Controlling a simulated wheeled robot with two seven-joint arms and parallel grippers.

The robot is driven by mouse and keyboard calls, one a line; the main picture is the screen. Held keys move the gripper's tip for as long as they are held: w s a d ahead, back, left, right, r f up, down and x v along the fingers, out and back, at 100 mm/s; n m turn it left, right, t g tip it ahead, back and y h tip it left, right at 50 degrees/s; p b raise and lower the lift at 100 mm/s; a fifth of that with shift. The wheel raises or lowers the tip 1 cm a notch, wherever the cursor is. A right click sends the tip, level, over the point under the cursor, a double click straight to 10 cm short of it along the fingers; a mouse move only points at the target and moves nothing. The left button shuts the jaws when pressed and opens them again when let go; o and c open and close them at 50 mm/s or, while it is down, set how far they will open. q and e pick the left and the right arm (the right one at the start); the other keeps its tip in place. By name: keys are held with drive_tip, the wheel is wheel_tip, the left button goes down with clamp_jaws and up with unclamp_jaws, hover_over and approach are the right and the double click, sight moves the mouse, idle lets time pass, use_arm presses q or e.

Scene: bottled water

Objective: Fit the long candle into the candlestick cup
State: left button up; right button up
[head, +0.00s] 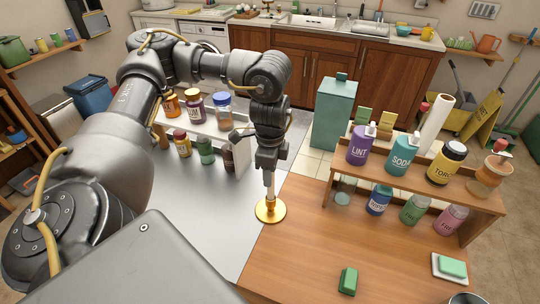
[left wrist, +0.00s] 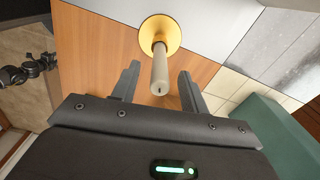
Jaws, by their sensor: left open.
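A pale long candle (head: 270,185) stands upright in the gold candlestick (head: 270,211), whose round base rests on the wooden tabletop near its seam with the grey top. The left wrist view shows the candle (left wrist: 160,72) end-on, with its lower end at the middle of the gold candlestick (left wrist: 160,30). The cup is too small to see clearly. My left gripper (head: 267,166) is directly above, pointing down, open; in the left wrist view its fingers (left wrist: 160,80) are apart with the candle's upper end between them and a gap on each side. My right gripper is not in view.
A wooden shelf (head: 415,179) with several bottles stands to the right, and a white rack (head: 215,130) with jars at the left. A tall teal canister (head: 334,115) is behind. A green block (head: 348,281) lies near the front; wood around the candlestick is clear.

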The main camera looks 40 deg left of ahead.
use_arm(q)
drive_tip(key=shift+r, duration=0.15)
wheel_tip(320, 180, up, 11)
drive_tip(key=shift+f, duration=0.2)
drive_tip(key=shift+f, duration=0.1)
idle(0.9)
